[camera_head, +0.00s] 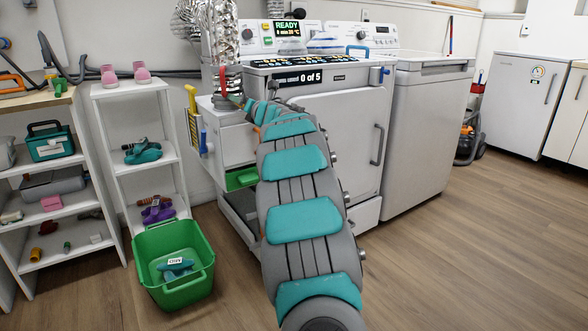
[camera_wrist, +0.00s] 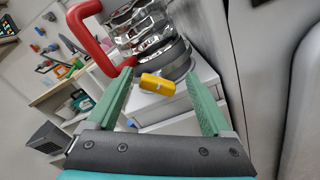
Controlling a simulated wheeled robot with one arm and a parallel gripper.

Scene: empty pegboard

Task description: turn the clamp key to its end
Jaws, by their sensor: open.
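In the wrist view, a yellow key (camera_wrist: 157,84) sits at the lower edge of a dark clamp band (camera_wrist: 172,62) around a silver foil duct (camera_wrist: 140,25). I take it for the clamp key. My gripper (camera_wrist: 160,75) is open, its two green fingers apart on the left and right of the key. I see no contact with the key. In the head view, the foil duct (camera_head: 219,35) comes down behind the white machine's left end, and my arm hides most of the gripper and the key.
A red handle (camera_wrist: 90,35) sticks out left of the duct, close to my left finger. A white machine (camera_head: 335,130) stands right of the duct. A green basket (camera_head: 174,262) and white shelves (camera_head: 130,130) stand left.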

